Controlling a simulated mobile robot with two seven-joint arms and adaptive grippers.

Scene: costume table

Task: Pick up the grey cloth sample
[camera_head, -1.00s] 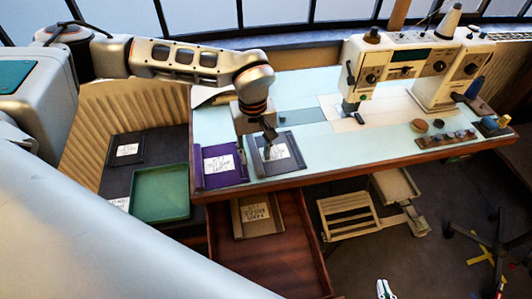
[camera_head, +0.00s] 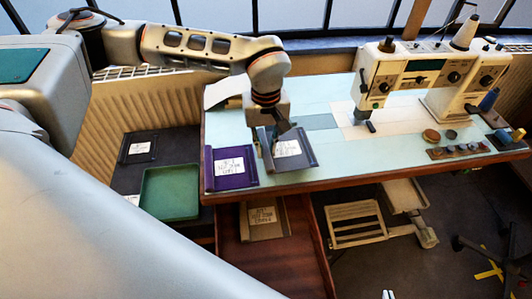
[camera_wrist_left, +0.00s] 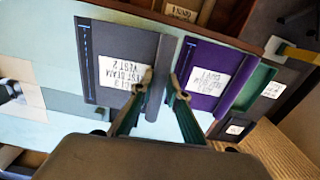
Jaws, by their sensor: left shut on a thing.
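The grey cloth sample (camera_head: 300,155), a dark grey folder-like piece with a white label, is at the table's front edge, right of the purple sample (camera_head: 231,170). My left gripper (camera_head: 267,151) reaches down to its left side. In the left wrist view, the fingers (camera_wrist_left: 161,80) are shut on the raised strip along the edge of the grey sample (camera_wrist_left: 108,85), on the side facing the purple sample (camera_wrist_left: 205,75). I see no clear gap under the sample. A small tip of my right gripper (camera_head: 388,295) shows at the bottom edge; its jaws cannot be judged.
A green tray (camera_head: 170,193) is lower left. Another labelled sample (camera_head: 264,219) lies below the table's front edge. The pale tabletop (camera_head: 370,150) is clear right of the grey sample.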

